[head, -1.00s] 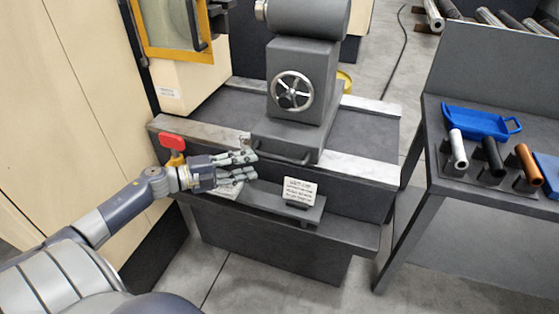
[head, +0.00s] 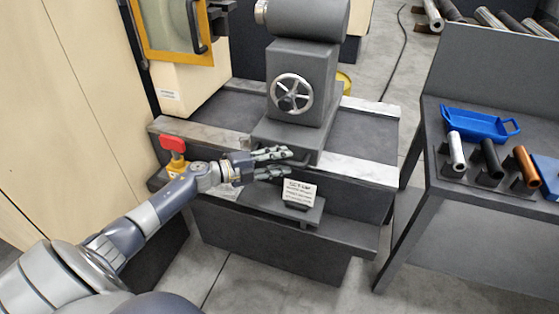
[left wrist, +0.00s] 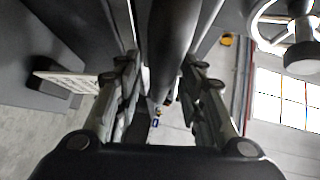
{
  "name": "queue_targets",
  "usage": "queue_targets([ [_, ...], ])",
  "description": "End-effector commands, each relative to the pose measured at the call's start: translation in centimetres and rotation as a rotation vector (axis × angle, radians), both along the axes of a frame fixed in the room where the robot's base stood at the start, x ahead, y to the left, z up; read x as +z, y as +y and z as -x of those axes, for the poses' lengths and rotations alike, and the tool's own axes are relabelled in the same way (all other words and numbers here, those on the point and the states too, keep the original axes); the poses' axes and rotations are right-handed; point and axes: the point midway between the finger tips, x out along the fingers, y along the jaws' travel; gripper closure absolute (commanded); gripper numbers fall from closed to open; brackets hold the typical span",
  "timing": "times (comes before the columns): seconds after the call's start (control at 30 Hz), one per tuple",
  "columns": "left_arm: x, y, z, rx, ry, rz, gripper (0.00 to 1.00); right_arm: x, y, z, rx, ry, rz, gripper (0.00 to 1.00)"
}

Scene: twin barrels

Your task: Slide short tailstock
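The tailstock is a dark grey block (head: 300,85) with a spoked handwheel (head: 292,93) and a thick grey barrel (head: 308,18) on top. It stands on two pale rails of the machine bed. A dark handle bar (head: 304,159) runs along the front of its base. My left gripper (head: 288,163) is open at this bar, fingers pointing right and partly covering it. In the left wrist view, a dark bar (left wrist: 172,45) lies between the two spread fingers; I cannot tell whether they touch it. The handwheel (left wrist: 300,35) shows at upper right there. My right gripper is not in view.
A small printed sign (head: 298,194) stands on the ledge just below my left gripper. A red knob (head: 173,145) on a yellow base is beside my forearm. A bench at right holds a blue tray (head: 479,123) and several short cylinders. The bed right of the tailstock is clear.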

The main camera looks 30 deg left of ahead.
Motion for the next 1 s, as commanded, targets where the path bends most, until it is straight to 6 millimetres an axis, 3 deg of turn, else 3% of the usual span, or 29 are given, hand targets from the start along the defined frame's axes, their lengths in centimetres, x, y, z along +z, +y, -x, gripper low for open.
queue_targets([
  [0.2, 0.0, 0.0, 0.0, 0.0, 0.0, 0.0, 0.64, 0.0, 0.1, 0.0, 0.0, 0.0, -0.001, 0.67],
  [0.37, 0.0, 0.0, 0.0, 0.0, 0.0, 0.0, 1.0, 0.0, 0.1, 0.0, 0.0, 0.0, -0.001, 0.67],
  [0.6, 0.0, -0.2, 0.0, 0.0, 0.0, 0.0, 1.0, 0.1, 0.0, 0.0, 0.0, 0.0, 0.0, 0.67],
  [0.73, 0.2, -1.3, -0.3, -0.002, 0.0, 0.002, 1.0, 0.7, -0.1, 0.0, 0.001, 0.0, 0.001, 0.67],
  [0.87, 0.5, -3.8, -0.8, -0.006, -0.001, 0.003, 1.0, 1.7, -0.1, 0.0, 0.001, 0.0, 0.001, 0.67],
  [1.0, 0.6, -7.6, -1.6, -0.01, -0.001, 0.006, 1.0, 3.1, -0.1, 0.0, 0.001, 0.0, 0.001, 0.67],
])
